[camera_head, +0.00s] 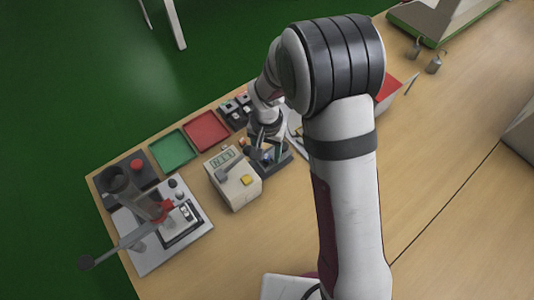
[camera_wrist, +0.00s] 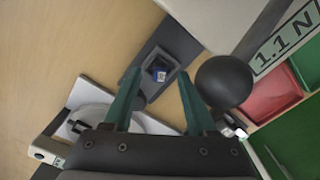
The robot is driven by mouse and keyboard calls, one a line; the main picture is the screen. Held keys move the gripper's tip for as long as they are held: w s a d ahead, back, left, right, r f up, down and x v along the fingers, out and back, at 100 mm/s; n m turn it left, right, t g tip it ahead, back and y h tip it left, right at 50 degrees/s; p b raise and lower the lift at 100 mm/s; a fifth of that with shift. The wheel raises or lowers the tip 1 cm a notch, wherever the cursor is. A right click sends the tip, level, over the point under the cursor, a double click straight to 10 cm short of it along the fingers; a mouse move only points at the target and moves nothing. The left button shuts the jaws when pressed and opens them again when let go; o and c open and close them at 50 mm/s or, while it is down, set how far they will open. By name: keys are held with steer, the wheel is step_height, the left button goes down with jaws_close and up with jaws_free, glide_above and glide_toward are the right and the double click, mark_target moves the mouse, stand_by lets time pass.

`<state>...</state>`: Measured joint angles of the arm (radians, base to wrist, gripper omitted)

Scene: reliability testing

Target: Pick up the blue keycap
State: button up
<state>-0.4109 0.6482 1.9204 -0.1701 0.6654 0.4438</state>
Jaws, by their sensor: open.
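The blue keycap (camera_wrist: 159,74) sits in a dark square holder on a grey base plate (camera_wrist: 172,45) in the wrist view. Only a small blue and pale face of it shows. My gripper (camera_wrist: 159,71) is open, with its two dark green fingers apart on either side of the keycap's holder in the picture. Nothing is held between them. In the head view my gripper (camera_head: 266,146) is over the dark base beside the tester box, and the keycap is mostly hidden there.
A tester box (camera_head: 233,178) with a display and yellow button stands close beside my gripper. Its dark round knob (camera_wrist: 224,81) is near the right finger in the wrist view. Red (camera_head: 207,131) and green (camera_head: 172,151) trays lie behind. A lever press (camera_head: 160,225) stands left.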

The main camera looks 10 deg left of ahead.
steer(key=shift+f, duration=0.45)
jaws_close()
steer(key=shift+r, duration=0.1)
